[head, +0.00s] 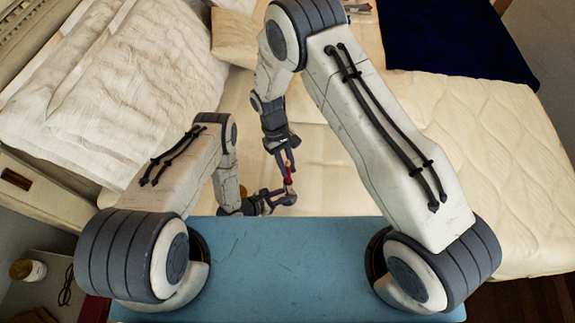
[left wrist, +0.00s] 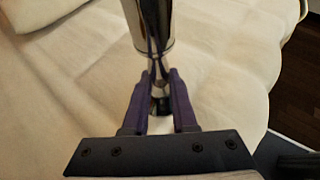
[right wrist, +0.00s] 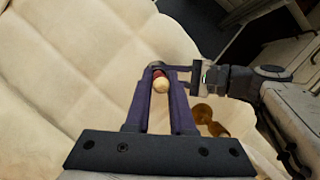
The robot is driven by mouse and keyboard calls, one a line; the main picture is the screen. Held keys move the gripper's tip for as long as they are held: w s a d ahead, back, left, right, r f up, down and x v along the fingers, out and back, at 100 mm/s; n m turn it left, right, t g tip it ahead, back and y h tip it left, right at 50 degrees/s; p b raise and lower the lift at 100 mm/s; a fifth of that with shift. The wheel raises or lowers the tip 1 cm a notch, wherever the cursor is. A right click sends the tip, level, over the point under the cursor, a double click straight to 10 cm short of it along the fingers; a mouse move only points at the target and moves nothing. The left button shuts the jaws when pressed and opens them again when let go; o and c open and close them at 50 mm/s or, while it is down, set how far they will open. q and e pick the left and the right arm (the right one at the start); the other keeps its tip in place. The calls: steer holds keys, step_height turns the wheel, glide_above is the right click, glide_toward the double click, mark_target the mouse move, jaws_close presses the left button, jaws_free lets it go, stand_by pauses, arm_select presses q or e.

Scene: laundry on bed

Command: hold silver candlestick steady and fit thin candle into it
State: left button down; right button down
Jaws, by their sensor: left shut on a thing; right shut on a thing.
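The silver candlestick (left wrist: 150,25) is a shiny, mirror-like piece at the top of the left wrist view. My left gripper (left wrist: 158,85) is shut on its narrower part, and in the head view this gripper (head: 287,197) is low over the bed. The thin candle (head: 288,175) is red in the head view, upright above the left gripper. My right gripper (head: 284,163) is shut on it. In the right wrist view the candle (right wrist: 160,85) shows a pale round end with red behind it, between the fingertips. Whether its lower end touches the candlestick is hidden.
Gold-coloured round things (right wrist: 205,114) lie beside the grippers in the right wrist view. Pillows (head: 110,80) fill the bed's left side and a dark blue cloth (head: 455,40) lies at the back right. The quilt (head: 490,150) at right is clear. A jar (head: 27,270) stands at lower left.

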steer(key=c, duration=0.8)
jaws_free()
steer(key=shift+o, duration=0.2)
